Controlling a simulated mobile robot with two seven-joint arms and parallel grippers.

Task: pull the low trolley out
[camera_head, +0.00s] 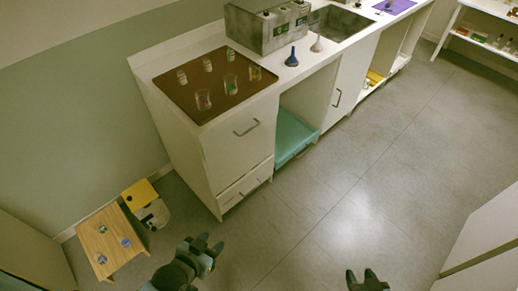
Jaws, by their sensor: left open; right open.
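A low teal trolley (293,137) stands in the open bay under the counter, between the drawer cabinet and a closed white door. It has a flat teal top and a dark handle at its front edge. Its rear part is hidden inside the bay. My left gripper (208,246) is open and empty over the floor, in front of the drawer cabinet and well short of the trolley. My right gripper (362,277) is open and empty at the bottom edge, also apart from the trolley.
The drawer cabinet (228,150) with a brown tray (215,110) of glassware stands left of the bay. A small wooden table (112,240) holding several items and a yellow-and-white object (150,208) are at left. The grey floor (345,190) before the bay is clear.

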